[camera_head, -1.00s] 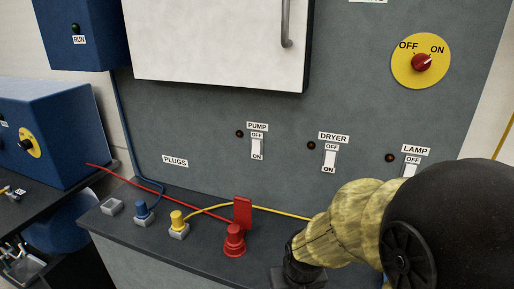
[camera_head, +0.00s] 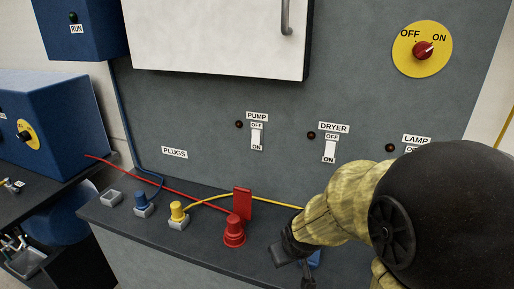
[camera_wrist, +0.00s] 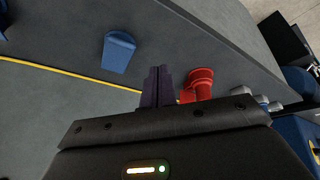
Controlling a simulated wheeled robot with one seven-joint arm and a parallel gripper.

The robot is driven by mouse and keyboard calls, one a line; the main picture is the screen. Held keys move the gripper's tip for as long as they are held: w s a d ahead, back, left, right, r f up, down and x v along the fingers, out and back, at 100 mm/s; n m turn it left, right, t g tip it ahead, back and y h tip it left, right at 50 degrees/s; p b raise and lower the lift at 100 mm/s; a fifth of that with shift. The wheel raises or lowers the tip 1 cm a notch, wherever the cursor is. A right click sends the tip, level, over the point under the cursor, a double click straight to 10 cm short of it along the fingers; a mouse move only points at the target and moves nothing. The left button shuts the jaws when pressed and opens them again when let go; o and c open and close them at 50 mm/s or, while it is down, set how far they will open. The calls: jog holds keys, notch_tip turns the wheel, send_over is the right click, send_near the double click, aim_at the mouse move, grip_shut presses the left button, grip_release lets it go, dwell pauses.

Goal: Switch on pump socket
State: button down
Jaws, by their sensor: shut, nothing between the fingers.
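The pump switch (camera_head: 257,137) is a white rocker on the grey panel under the PUMP label, with OFF above and ON below. The small round light (camera_head: 239,124) to its left looks dark. Which way the rocker is tipped is too small to tell. My gripper (camera_head: 283,256) is low over the dark ledge, below and a little right of the switch and apart from it. In the wrist view my gripper's fingers (camera_wrist: 157,86) are together and empty, pointing at the dark surface. The switch is not clearly seen in the wrist view.
A red plug (camera_head: 234,232) and red upright plate (camera_head: 243,203) stand left of my gripper; yellow (camera_head: 178,213) and blue (camera_head: 141,203) plugs stand farther left. A blue block (camera_wrist: 118,52) lies near my fingers. The dryer switch (camera_head: 329,151) is right of the pump switch.

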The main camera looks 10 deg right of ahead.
jog(key=w+r+n+t+y+b, duration=0.2)
jog(key=w+r+n+t, duration=0.3)
jog(key=w+n, duration=0.3)
jog(key=w+a+r+n+t+y+b, duration=0.1)
jog(key=w+r+n+t, duration=0.5)
jog(key=w, duration=0.7)
notch_tip(320, 180, up, 2)
jog(key=n+y+b, duration=0.1)
jog(key=n+b, duration=0.1)
jog(key=n, duration=0.1)
jog(key=shift+a+r+y, duration=0.15)
jog(key=shift+a+y, duration=0.05)
jog(key=shift+y, duration=0.2)
jog(key=shift+w, duration=0.2)
jog(key=p, duration=0.3)
send_near(253, 143)
jog(key=w+a, duration=0.2)
jog(key=a, duration=0.2)
jog(key=w, duration=0.1)
jog(key=w+d, duration=0.1)
jog(key=w+d+p, duration=0.1)
jog(key=shift+w+d+f, duration=0.1)
jog(key=shift+w+f, duration=0.15)
jog(key=shift+w, duration=0.15)
jog(key=shift+f+b, duration=0.2)
jog(key=shift+b, duration=0.2)
